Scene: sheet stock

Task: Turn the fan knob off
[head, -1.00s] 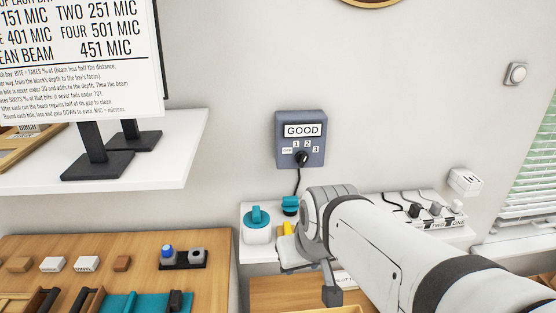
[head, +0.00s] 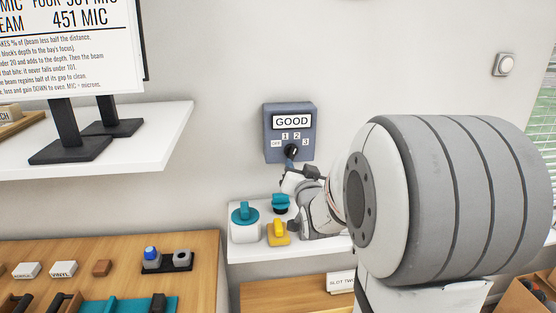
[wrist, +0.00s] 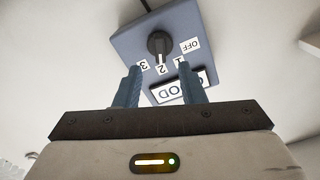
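The fan knob (head: 291,151) is a black dial on a blue-grey wall box (head: 308,134) with a GOOD label and the marks OFF, 1, 2 and 3. In the wrist view the box is upside down, and the knob (wrist: 159,43) has its pale pointer line towards the 2. My gripper (wrist: 160,70) is open and empty, its two blue fingers apart and facing the box, with the knob lined up between them but beyond the tips. In the head view my gripper (head: 290,168) is just below the knob; my arm hides part of it.
Below the box, a white shelf holds a white jar with a teal knob (head: 244,222), a teal-topped item (head: 280,203) and a yellow item (head: 278,232). A white shelf (head: 150,150) with a sign stands left. A wall switch (head: 503,64) is at upper right.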

